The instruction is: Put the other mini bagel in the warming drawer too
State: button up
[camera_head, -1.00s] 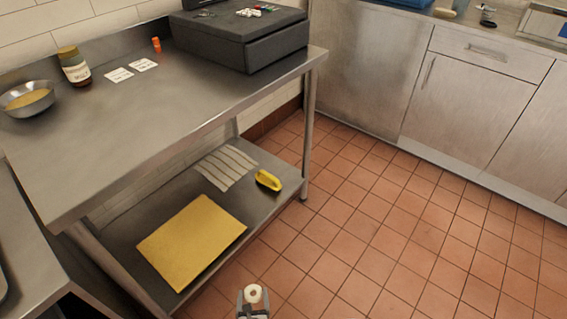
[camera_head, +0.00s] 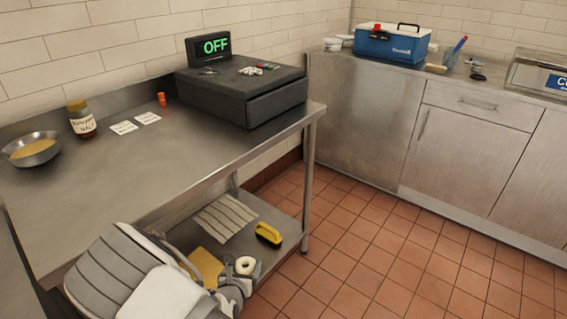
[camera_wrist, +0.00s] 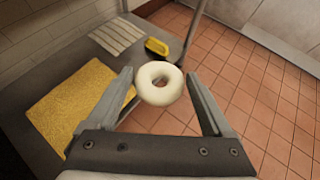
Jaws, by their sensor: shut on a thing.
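My gripper (camera_head: 240,274) is shut on a pale, ring-shaped mini bagel (camera_head: 245,265), held out in front of the steel table. The bagel also shows between the fingertips in the wrist view (camera_wrist: 159,84), with its hole facing the camera. A dark grey box unit (camera_head: 250,90) with a drawer front sits at the back right of the table top; its green display (camera_head: 215,45) reads OFF. It may be the warming drawer, and its front looks shut. No other bagel is in sight.
The steel table (camera_head: 130,175) holds a metal bowl (camera_head: 31,153), a labelled jar (camera_head: 82,120), white cards (camera_head: 124,127) and a small orange item (camera_head: 162,99). Its lower shelf has a yellow brush (camera_head: 268,233), a striped cloth (camera_head: 223,217) and a yellow mat (camera_wrist: 80,105). A blue box (camera_head: 391,47) stands on the far counter.

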jog(key=w+d+r+m+h, duration=0.2)
jog(key=d+r+m+h, duration=0.1)
jog(key=d+r, duration=2.25)
notch_tip(320, 180, up, 19)
jog(key=p, duration=1.8)
jog(key=shift+w+a+f+g, duration=0.15)
jog(key=shift+w+a+g, duration=0.05)
jog(key=shift+g, duration=0.1)
